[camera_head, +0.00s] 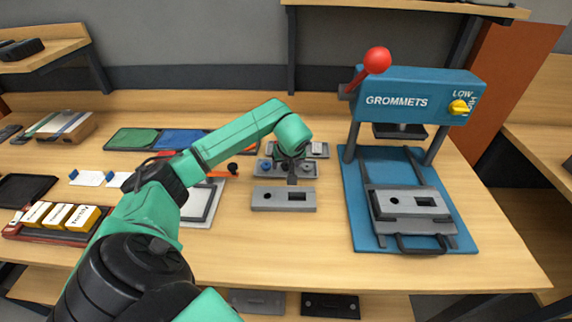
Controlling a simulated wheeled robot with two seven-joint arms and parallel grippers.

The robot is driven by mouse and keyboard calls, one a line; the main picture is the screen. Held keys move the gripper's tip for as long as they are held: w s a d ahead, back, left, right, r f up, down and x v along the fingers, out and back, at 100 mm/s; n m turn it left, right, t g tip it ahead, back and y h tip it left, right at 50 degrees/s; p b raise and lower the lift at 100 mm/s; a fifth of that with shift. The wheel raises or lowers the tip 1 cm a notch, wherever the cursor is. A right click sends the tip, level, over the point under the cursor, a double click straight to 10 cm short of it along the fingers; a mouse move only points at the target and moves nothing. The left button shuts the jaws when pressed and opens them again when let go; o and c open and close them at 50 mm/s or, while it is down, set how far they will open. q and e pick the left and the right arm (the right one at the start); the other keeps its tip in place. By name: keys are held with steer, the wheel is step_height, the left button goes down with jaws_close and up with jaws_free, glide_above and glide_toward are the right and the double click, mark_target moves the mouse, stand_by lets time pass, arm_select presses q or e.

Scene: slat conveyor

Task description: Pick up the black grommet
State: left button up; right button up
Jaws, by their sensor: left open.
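A grey tray (311,169) with small round grommets stands at the middle of the table. A bluish grommet (266,164) shows at its left, and another small round piece (304,165) shows at its right. I cannot make out the black grommet for certain; my gripper covers the middle of the tray. My left gripper (291,178) points down over the middle of this tray, with its jaws open. The fingertips are small, and I cannot tell if they touch anything. My right gripper is not in view.
A grey plate with two openings (270,199) lies just in front of the tray. A blue GROMMETS press (410,92) with a red-knobbed lever stands at right. Green and blue mats (180,139) lie behind my arm.

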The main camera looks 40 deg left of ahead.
arm_select(q)
steer(key=c, duration=1.1)
jaws_close()
steer(key=shift+r, duration=0.15)
